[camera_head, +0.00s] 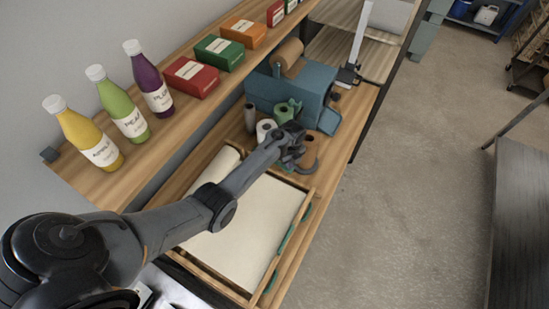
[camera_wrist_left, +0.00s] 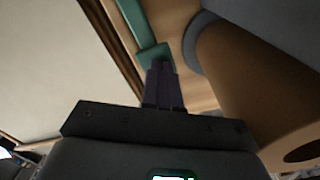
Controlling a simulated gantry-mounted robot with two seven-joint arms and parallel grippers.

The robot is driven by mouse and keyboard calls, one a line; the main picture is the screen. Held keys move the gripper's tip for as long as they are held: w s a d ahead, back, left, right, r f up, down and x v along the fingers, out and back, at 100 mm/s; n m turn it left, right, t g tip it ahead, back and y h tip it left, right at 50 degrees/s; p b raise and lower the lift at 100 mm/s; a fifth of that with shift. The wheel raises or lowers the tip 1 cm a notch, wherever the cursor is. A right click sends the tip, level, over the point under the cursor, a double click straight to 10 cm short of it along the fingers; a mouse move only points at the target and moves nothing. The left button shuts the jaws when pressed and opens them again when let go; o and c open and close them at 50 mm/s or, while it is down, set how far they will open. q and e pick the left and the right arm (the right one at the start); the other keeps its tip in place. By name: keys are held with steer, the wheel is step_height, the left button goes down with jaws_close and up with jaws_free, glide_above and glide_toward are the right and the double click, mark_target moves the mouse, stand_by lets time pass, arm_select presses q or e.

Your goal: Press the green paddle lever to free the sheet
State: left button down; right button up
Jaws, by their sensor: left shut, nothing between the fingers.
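A cream sheet (camera_head: 245,230) lies in a wooden frame on the bench, and its pale surface also shows in the left wrist view (camera_wrist_left: 50,60). A green bar (camera_head: 285,240) runs along the frame's right side. In the left wrist view a green paddle lever (camera_wrist_left: 154,54) shows just beyond my fingertips. My left gripper (camera_head: 296,158) is at the frame's far end, shut and empty. Its closed fingers (camera_wrist_left: 162,72) overlap the paddle's near edge in the left wrist view; I cannot tell whether they touch it. My right gripper is not in view.
A brown roll (camera_wrist_left: 250,85) stands close right of my fingers in the left wrist view. A blue dispenser (camera_head: 290,98) and several small rolls stand beyond my gripper. Bottles and boxes line the shelf (camera_head: 150,150) at left. Open floor lies right of the bench.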

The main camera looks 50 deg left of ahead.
arm_select(q)
steer(key=shift+f+b, duration=0.85)
steer(key=shift+f, duration=0.35)
step_height(320, 180, up, 9)
steer(key=p, duration=0.9)
steer(key=shift+r+p, duration=0.55)
steer(key=shift+r, duration=0.5)
